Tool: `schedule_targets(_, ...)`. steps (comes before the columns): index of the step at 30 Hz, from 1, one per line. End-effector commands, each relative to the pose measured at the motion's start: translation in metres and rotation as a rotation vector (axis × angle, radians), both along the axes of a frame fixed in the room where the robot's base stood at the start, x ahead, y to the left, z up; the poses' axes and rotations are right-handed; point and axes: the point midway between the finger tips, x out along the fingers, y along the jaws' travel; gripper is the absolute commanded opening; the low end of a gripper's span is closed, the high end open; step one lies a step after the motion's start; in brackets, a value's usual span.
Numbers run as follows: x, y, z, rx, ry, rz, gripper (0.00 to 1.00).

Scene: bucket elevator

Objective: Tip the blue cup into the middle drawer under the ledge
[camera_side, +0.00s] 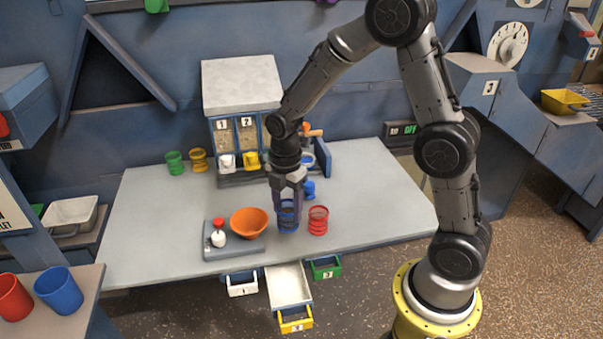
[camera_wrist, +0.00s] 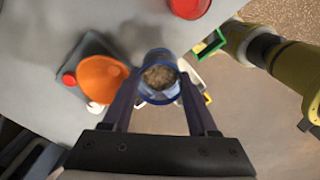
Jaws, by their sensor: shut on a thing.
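The blue cup (camera_side: 288,224) is between the fingers of my gripper (camera_side: 289,207), near the front edge of the ledge (camera_side: 150,228). In the wrist view, my gripper (camera_wrist: 158,88) is shut on the blue cup (camera_wrist: 157,58), which holds brown grainy stuff. The cup looks upright; I cannot tell whether its base touches the ledge. Below the ledge, the middle drawer (camera_side: 295,325), with a yellow front, is pulled far out, and its pale inside shows no contents. A white-fronted drawer (camera_side: 242,290) and a green-fronted drawer (camera_side: 327,274) stand less far out on either side.
A red cup (camera_side: 318,227) stands just right of the blue cup. An orange bowl (camera_side: 249,222) sits to the left on a grey base (camera_side: 222,248). Behind stands a numbered dispenser (camera_side: 240,85). The ledge's right side is clear.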

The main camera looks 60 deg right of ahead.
Motion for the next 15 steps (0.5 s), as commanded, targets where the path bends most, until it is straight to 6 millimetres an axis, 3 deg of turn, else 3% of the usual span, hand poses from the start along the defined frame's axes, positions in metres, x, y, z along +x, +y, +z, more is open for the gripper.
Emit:
schedule_targets(3,-0.009,0.027,-0.001,0.0,-0.003,0.079,0.0)
schedule_targets(6,-0.009,0.039,0.001,0.0,-0.003,0.112,0.0)
schedule_targets(15,-0.01,0.045,0.003,-0.072,-0.061,0.131,0.0)
